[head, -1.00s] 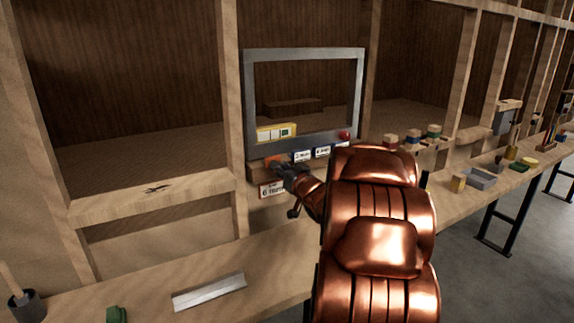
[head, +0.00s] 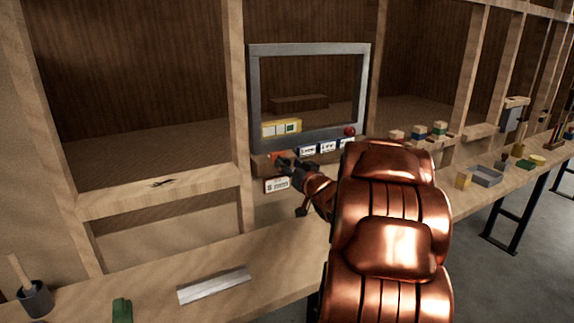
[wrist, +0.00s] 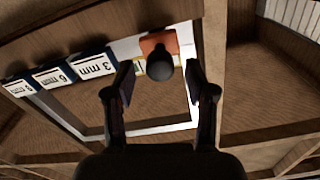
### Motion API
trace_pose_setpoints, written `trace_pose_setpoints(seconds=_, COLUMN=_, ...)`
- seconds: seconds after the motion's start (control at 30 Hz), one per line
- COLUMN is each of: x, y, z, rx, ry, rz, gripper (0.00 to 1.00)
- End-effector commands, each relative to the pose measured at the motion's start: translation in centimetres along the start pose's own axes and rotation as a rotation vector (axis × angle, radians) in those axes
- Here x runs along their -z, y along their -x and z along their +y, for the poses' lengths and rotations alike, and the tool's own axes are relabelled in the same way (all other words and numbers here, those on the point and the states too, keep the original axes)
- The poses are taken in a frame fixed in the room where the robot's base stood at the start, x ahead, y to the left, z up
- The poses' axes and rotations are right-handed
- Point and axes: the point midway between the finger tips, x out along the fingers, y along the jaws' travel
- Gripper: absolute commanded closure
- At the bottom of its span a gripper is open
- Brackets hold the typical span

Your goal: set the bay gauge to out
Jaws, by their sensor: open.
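A grey metal frame (head: 254,95) stands in the bay opening, with a wooden strip below it. Along the strip are dark blue blocks with white labels (head: 307,150); in the wrist view one label (wrist: 92,66) reads 3 mm, upside down. At the strip's left end is an orange block (head: 279,155), also in the wrist view (wrist: 180,44), with a dark round knob (wrist: 160,67) in front of it. My gripper (wrist: 159,84) is open, a finger on each side of the knob; contact cannot be told. No "out" marking is readable.
A yellow box (head: 270,130) and a red knob (head: 349,131) sit at the frame's lower edge. A white label plate (head: 277,185) hangs below the strip. Wooden posts (head: 233,90) flank the bay. A metal bar (head: 214,285) lies on the bench.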

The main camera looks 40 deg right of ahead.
Motion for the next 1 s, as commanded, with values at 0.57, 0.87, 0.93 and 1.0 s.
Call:
trace_pose_setpoints(seconds=0.57, x=0.0, y=9.1, z=0.3, rx=-0.005, ry=-0.004, rz=0.000, gripper=0.45)
trace_pose_setpoints(seconds=0.87, x=-0.1, y=10.4, z=0.1, rx=-0.001, ry=-0.001, rz=0.000, gripper=0.45)
trace_pose_setpoints(seconds=0.93, x=-0.1, y=10.5, z=0.0, rx=-0.001, ry=-0.001, rz=-0.001, gripper=0.45)
trace_pose_setpoints(seconds=1.0, x=-0.1, y=10.5, z=0.0, rx=0.000, ry=-0.001, rz=-0.001, gripper=0.45)
